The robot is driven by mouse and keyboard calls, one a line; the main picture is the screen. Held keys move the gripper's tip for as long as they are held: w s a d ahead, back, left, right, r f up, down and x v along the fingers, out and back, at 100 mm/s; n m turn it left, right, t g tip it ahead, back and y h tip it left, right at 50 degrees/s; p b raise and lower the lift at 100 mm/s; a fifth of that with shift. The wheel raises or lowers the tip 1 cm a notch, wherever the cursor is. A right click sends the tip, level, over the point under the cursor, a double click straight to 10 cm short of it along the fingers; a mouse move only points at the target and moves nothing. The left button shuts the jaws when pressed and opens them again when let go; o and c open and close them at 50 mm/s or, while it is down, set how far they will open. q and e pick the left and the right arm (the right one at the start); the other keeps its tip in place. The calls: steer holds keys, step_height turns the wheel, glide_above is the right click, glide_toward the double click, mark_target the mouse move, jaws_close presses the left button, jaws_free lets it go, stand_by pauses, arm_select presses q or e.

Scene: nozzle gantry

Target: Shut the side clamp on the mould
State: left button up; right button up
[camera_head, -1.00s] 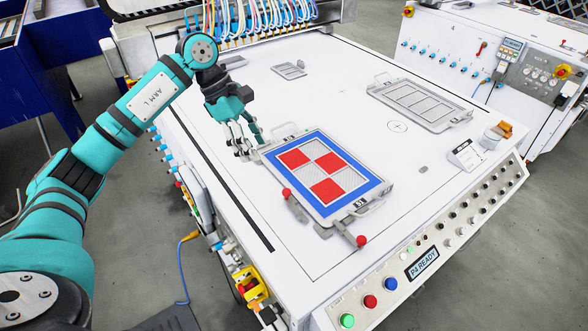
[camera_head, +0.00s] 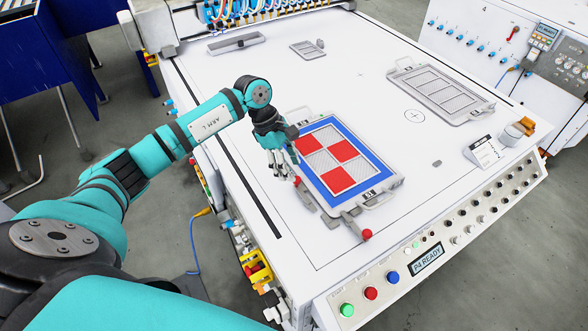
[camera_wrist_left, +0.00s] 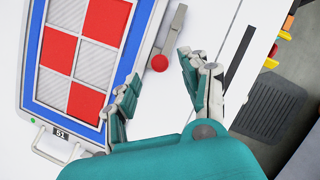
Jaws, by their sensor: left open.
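The mould (camera_head: 391,184) is a grey-framed panel with a blue border and red and light squares, flat on the white table. It also shows at the left of the left wrist view (camera_wrist_left: 147,45). The side clamp (camera_head: 306,198) is a grey lever with a red ball knob, beside the mould's left long edge. In the left wrist view the clamp's lever (camera_wrist_left: 174,30) and red knob (camera_wrist_left: 160,62) lie just off the mould's edge. My left gripper (camera_head: 283,177) is open, its fingers to either side of the knob in the left wrist view; contact cannot be told.
A second clamp with a red knob (camera_head: 367,234) sits at the mould's front edge. A grey empty frame (camera_head: 444,92) lies at the back right, with smaller plates behind. The control panel (camera_head: 430,262) lines the table's front. The table between the frames is clear.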

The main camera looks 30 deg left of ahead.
mark_target(305, 193)
arm_select(q)
steer(key=shift+x, duration=1.2)
steer(key=shift+d+f+p, duration=0.15)
steer(key=shift+f+p, duration=0.15)
steer(key=shift+f, duration=0.2)
jaws_close()
arm_select(e)
steer(key=shift+s+d+r, duration=0.2)
steer(key=shift+s+r, duration=0.2)
steer(key=shift+s, duration=0.2)
